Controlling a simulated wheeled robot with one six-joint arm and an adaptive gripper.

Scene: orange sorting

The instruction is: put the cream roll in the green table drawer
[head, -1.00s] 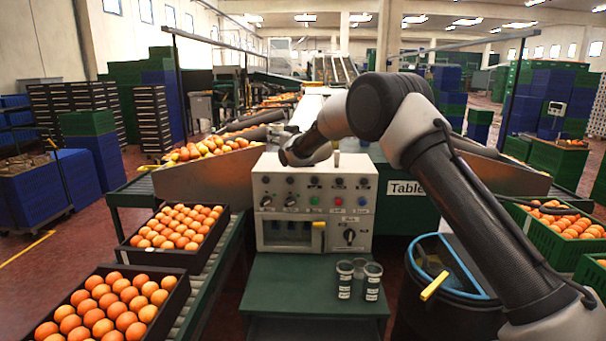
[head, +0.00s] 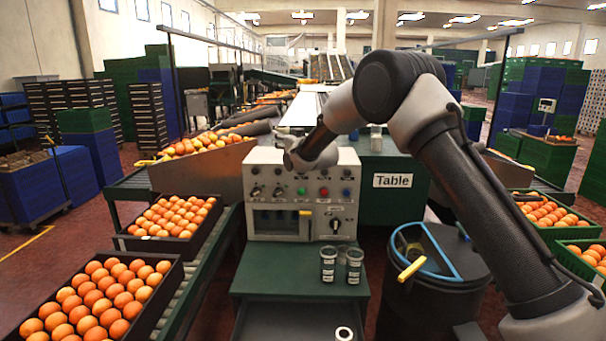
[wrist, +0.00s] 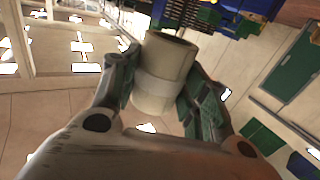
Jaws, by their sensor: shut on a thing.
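The cream roll (wrist: 170,52), a hollow cream cylinder with a paler band, sits between the fingers of my gripper (wrist: 161,78) in the wrist view. The fingers press on it from both sides. In the head view my wrist is in front of the grey control machine, and the roll cannot be made out there. The green table (head: 300,284) stands low in front of the machine. Its drawer (head: 285,322) shows pulled out at the bottom edge, with a grey inside and a small white ring (head: 344,333) in it. The drawer's near end is cut off.
Crates of oranges (head: 165,242) line the left conveyor.

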